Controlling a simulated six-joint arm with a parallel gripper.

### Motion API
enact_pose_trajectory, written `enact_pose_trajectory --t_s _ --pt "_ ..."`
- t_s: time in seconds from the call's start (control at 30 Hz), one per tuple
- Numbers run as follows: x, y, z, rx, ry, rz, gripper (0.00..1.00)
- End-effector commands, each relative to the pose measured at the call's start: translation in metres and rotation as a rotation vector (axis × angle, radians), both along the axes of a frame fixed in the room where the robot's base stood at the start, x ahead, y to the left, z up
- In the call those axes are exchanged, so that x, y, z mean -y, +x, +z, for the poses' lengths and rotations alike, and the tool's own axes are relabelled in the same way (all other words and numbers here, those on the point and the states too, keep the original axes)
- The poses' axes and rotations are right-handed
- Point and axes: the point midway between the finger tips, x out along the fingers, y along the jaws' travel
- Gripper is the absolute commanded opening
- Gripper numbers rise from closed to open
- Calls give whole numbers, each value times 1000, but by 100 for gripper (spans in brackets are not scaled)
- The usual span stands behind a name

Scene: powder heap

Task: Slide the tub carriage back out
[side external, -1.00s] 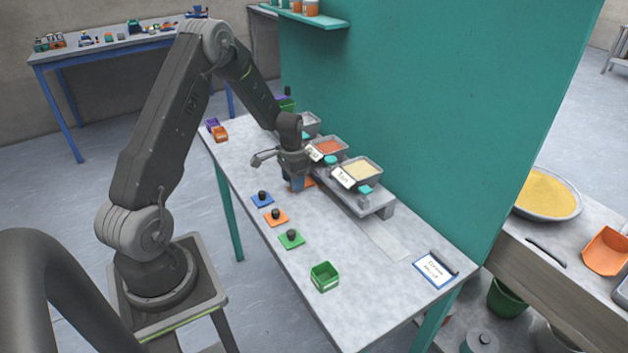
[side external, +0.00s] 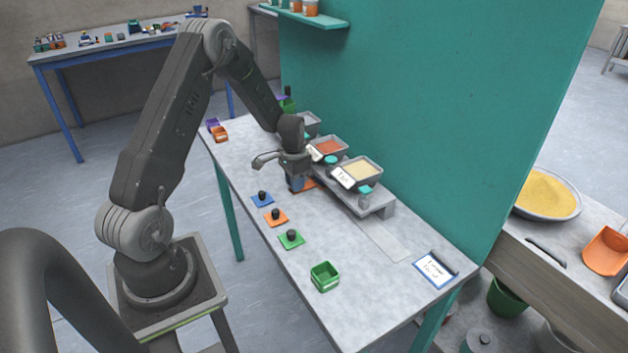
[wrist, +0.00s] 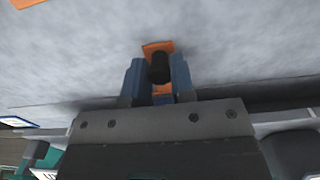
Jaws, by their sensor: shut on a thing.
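The tub carriage (side external: 374,206) is a grey raised bench along the teal wall in the side view. It bears grey tubs, including one with pale yellow powder (side external: 362,168) and one with orange-red powder (side external: 327,147). My gripper (side external: 297,185) is low over the table at the carriage's near side. In the wrist view its blue fingers (wrist: 158,78) are shut on a black knob (wrist: 159,68) on an orange plate (wrist: 157,47). The orange plate also shows beside the fingers in the side view (side external: 309,184). Its link to the carriage is hidden.
Blue (side external: 262,200), orange (side external: 276,218) and green (side external: 291,239) plates with black knobs lie on the near table. A green box (side external: 324,277) and a label card (side external: 434,270) are nearer the front end. A bare pale strip (side external: 384,240) runs forward from the carriage.

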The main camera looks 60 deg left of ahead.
Motion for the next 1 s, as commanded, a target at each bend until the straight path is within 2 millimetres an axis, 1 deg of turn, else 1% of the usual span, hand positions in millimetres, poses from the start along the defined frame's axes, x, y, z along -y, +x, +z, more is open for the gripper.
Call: enact_pose_trajectory --t_s 0.1,1.0 --pt "11 0 0 -1 -1 -2 2" --pt "79 0 0 0 -1 -2 2"
